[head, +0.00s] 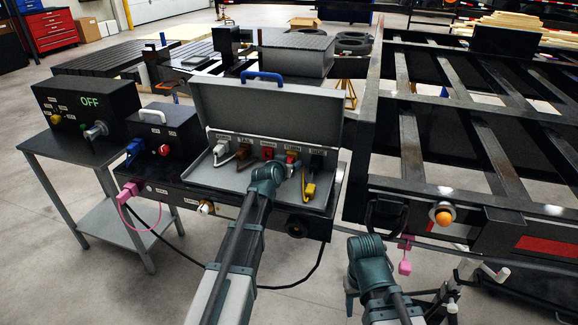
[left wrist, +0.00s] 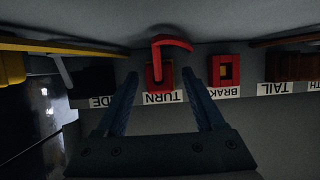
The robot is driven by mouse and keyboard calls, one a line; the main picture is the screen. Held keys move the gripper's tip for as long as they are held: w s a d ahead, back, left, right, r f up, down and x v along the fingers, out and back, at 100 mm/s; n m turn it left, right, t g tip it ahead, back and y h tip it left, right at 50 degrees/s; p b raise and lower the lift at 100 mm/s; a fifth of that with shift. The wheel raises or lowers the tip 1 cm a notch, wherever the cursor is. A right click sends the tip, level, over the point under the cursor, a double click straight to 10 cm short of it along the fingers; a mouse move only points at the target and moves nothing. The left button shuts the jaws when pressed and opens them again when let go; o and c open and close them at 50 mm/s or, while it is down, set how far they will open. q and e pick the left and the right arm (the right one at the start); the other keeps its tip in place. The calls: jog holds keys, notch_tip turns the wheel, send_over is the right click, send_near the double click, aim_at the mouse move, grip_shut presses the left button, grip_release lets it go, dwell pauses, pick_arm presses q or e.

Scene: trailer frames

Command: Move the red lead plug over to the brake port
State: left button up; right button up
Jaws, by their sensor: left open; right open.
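The red lead plug (left wrist: 160,76) sits in the port labelled TURN, its red lead bent above it; it also shows small in the head view (head: 291,157). The brake port (left wrist: 224,70) is a red socket with nothing in it, one place over toward the brown TAIL plug (left wrist: 312,67); in the head view it is left of the TURN port (head: 267,154). My left gripper (left wrist: 160,82) is open, its fingers on either side of the red plug; contact is not visible. In the head view its wrist covers its fingers. My right gripper (head: 367,246) is open and empty, low near the trailer.
The ports line an open grey case (head: 265,104) with a raised lid. A yellow plug (head: 309,191) hangs at the right of the row, and a white plug (head: 221,149) is at the left. A black box reading OFF (head: 88,105) stands left. The trailer frame (head: 430,190) fills the right.

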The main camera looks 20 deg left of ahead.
pick_arm(q)
jog(key=shift+c, duration=0.3)
dwell(0.7)
grip_shut()
jog(key=shift+s, duration=0.15)
dwell(1.3)
jog(key=shift+s+a, duration=0.15)
jog(key=shift+s, duration=2.7)
jog(key=a, duration=0.9)
jog(key=shift+w, duration=0.25)
jog(key=w, duration=0.3)
jog(key=shift+w, duration=0.2)
jog(key=shift+w+d, duration=0.1)
jog(key=shift+w, duration=0.5)
